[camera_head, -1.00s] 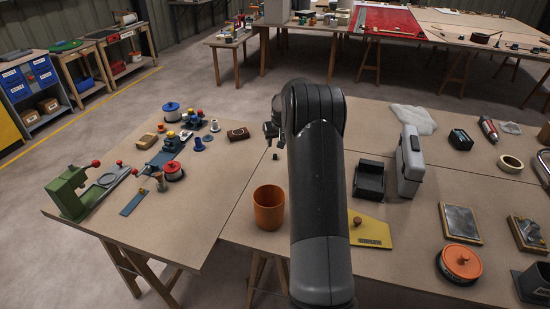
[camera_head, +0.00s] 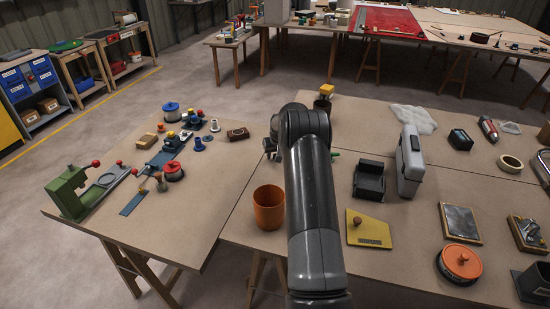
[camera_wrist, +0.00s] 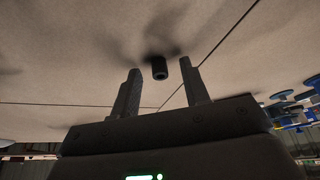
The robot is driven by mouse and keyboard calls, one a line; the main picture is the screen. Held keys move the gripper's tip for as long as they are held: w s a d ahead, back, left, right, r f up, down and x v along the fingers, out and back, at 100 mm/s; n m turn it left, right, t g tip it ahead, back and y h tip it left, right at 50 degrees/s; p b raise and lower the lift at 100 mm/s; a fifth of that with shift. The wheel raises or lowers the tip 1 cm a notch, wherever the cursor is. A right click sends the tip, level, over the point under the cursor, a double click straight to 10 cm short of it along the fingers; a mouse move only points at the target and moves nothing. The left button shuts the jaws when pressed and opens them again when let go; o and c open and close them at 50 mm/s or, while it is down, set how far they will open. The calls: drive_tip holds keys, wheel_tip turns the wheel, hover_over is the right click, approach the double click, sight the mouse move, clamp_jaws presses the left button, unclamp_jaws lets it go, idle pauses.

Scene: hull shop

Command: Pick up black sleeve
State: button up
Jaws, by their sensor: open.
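The black sleeve (camera_wrist: 159,69) is a small dark cylinder with a hole in its end, in the wrist view. It stands on the brown table top and casts a soft shadow. My gripper (camera_wrist: 161,66) is open, with one finger on each side of the sleeve in the picture and visible gaps to both. I cannot tell how far the fingertips are from it in depth. In the head view, part of my gripper (camera_head: 270,149) shows left of my arm. The sleeve is hidden there behind my arm and gripper.
An orange cup (camera_head: 268,208) stands nearer, left of my arm. A black holder (camera_head: 369,181) and a grey case (camera_head: 411,162) stand to the right. Blue parts (camera_wrist: 293,105) show at the wrist view's right.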

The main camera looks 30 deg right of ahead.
drive_tip(key=shift+f, duration=0.1)
drive_tip(key=shift+c, duration=0.5)
clamp_jaws()
